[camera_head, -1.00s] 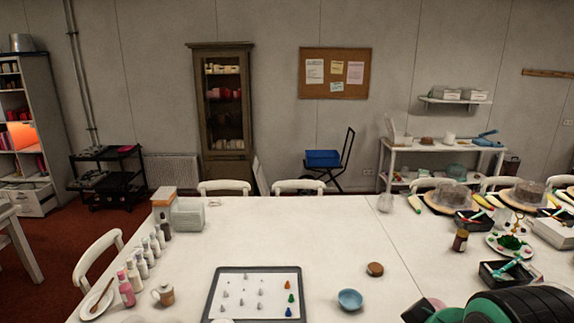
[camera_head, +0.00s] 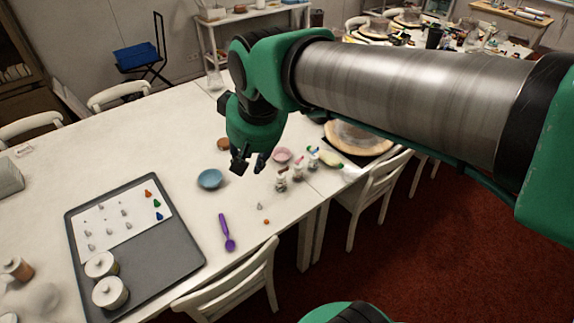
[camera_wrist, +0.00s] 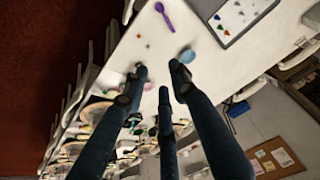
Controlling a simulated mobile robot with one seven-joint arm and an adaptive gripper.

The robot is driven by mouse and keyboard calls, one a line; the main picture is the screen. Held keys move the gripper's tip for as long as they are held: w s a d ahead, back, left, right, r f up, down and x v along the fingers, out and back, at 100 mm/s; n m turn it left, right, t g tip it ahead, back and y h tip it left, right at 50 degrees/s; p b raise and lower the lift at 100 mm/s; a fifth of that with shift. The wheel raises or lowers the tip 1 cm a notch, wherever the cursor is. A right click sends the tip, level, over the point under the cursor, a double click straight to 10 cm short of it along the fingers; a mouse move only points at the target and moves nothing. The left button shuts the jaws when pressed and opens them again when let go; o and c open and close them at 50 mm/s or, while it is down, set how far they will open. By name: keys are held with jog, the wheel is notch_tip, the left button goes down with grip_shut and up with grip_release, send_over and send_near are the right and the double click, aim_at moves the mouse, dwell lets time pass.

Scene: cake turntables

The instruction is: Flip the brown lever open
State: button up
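I cannot make out a brown lever in either view now. My gripper (camera_head: 250,164) hangs above the white table in the head view, fingers pointing down. It is empty, and its fingers are spread apart. In the wrist view the gripper (camera_wrist: 158,71) also shows spread fingers with nothing between them. A small round brown object (camera_head: 223,144) lies on the table, left of the gripper. A blue bowl (camera_head: 210,179) sits nearer the front, left of the fingertips.
A grey tray (camera_head: 150,262) with a white sheet and two lidded pots lies at left. A purple spoon (camera_head: 227,232) lies right of it. A pink bowl (camera_head: 282,155) and small bottles (camera_head: 297,172) stand right of the gripper. White chairs (camera_head: 378,180) line the table's edges.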

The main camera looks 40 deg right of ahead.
jog(key=w+d+f+m+g, duration=0.1)
jog(key=w+d+f+m, duration=0.15)
jog(key=w+d, duration=0.65)
jog(key=m+g+b, duration=0.3)
jog(key=m+g, duration=0.1)
send_over(283, 170)
jog(key=d, duration=0.1)
notch_tip(283, 170, down, 27)
jog(key=shift+s+d+f+n, duration=0.2)
jog(key=shift+d+f+n, duration=0.05)
jog(key=shift+d, duration=0.25)
jog(key=shift+f, duration=0.1)
notch_tip(283, 170, down, 14)
jog(key=b, duration=0.2)
jog(key=shift+r+b, duration=0.2)
jog(key=shift+b, duration=0.15)
